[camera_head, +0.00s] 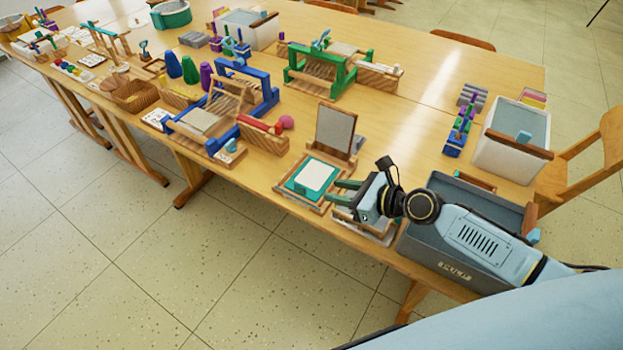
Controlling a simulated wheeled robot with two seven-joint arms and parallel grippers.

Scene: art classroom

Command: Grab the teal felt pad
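A teal felt pad (292,184) lies in a shallow wooden tray (283,193) near the table's front edge. A white sheet (315,175) covers much of it, so mainly its teal border shows. My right gripper (332,190) is just right of the pad, pointing left at it. Its two green fingers are apart, with nothing visibly held between them. I cannot tell whether the fingertips touch the tray. My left gripper is not in view.
A framed upright panel (334,130) stands behind the tray. A grey bin (440,234) sits beside my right arm. A blue loom (242,92) and a red roller (258,124) are to the left. A white bin (490,153) stands at right. The table (400,135) is clear behind the gripper.

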